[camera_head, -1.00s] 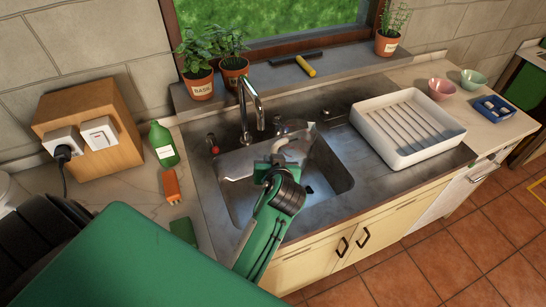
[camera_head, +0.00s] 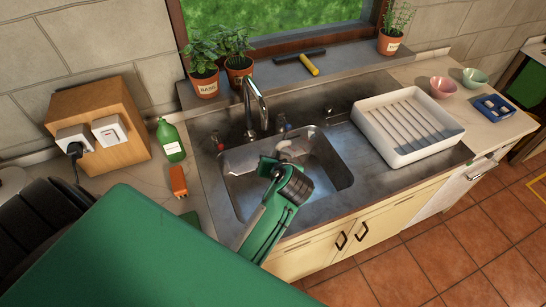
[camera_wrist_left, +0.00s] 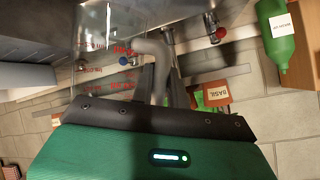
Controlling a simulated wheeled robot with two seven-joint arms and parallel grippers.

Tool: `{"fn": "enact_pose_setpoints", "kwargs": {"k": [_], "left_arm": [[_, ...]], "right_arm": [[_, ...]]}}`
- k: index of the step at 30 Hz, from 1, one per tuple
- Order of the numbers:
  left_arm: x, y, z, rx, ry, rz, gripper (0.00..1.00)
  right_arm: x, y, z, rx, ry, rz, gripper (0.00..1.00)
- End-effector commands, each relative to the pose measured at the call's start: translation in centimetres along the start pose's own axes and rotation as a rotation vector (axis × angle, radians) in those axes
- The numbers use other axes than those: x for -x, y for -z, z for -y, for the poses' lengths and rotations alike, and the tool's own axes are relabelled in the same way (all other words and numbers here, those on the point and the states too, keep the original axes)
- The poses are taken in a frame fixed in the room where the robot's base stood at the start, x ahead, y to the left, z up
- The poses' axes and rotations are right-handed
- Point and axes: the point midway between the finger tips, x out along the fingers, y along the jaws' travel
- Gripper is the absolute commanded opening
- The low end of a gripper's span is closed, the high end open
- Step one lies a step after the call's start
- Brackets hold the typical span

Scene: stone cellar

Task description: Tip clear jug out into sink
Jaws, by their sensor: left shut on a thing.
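My left gripper (camera_head: 284,158) is shut on the jug's handle, over the sink basin. In the head view the jug is faint and largely hidden by my gripper; its exact tilt and any contents cannot be made out. The steel sink (camera_head: 335,165) lies below and around it, with a curved tap (camera_head: 256,100) behind. My right gripper is not in view.
A white drying rack (camera_head: 408,127) stands right of the basin. A green bottle (camera_head: 170,140), an orange item (camera_head: 178,181) and a wooden box with sockets (camera_head: 98,125) stand at left. Potted herbs (camera_head: 204,70) line the sill behind. The right basin side is clear.

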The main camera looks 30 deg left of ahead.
Motion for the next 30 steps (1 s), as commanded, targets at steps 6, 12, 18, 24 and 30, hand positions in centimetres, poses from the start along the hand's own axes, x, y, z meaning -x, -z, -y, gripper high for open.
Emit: {"fn": "enact_pose_setpoints", "kwargs": {"k": [6,12,18,24,30], "left_arm": [[0.2,0.4,0.2,-0.053,0.023,0.036,0.00],[0.3,0.6,0.2,-0.093,0.039,0.065,0.00],[0.6,1.0,0.3,-0.132,0.055,0.093,0.00],[0.7,1.4,0.2,-0.179,0.075,0.127,0.00],[0.8,1.8,0.2,-0.228,0.096,0.162,0.00]], "right_arm": [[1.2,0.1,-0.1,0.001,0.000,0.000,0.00],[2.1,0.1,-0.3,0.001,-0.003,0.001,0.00],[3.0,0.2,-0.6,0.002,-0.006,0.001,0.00],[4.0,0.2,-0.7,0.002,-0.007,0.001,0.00],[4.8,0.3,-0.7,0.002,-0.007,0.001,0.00]]}}
